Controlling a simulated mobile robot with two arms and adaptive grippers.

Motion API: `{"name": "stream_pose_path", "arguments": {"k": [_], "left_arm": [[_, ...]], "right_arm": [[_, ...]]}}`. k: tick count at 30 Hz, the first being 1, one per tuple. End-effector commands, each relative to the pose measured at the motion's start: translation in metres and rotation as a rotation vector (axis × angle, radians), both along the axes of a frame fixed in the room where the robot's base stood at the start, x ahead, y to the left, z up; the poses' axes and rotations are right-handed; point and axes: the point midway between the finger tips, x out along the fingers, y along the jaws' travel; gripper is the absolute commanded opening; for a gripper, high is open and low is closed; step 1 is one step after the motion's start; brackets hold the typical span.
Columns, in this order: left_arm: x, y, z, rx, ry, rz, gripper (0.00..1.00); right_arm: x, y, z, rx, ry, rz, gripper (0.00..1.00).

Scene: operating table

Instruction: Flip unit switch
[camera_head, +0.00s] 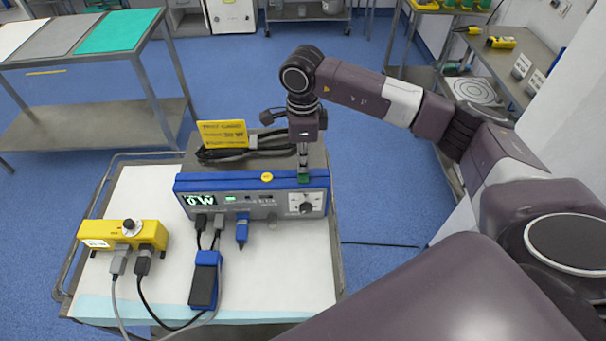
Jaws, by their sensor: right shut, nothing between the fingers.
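The unit (268,203) is a grey box with a blue front frame, standing on a covered cart. Its display (199,199) is lit green and reads like "0 W". A small green lit element (230,199) sits beside it, and a dark knob (306,208) is at the right of the panel. My right gripper (303,176) points down, shut and empty, at the unit's top front edge above the knob. A small green patch shows at its tips; I cannot tell whether they touch the unit. Which part is the switch is too small to tell. My left gripper is not in view.
A yellow box (96,234) with a knob and plugged cables stands left on the cart (305,278). A blue pedal-like block (205,282) lies in front of the unit.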

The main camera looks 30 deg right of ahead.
Motion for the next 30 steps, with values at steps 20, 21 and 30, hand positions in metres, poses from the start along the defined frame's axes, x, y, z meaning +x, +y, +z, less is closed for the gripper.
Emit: {"name": "stream_pose_path", "arguments": {"k": [20, 21, 30], "left_arm": [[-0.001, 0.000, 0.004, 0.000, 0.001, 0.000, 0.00], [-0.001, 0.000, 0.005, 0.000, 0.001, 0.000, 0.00], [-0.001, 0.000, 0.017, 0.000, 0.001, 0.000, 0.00]], "right_arm": [[0.000, 0.000, 0.009, 0.000, -0.001, 0.000, 0.00], [0.000, 0.000, 0.013, 0.000, -0.001, 0.000, 0.00], [0.000, 0.000, 0.037, 0.000, -0.001, -0.001, 0.00]]}}
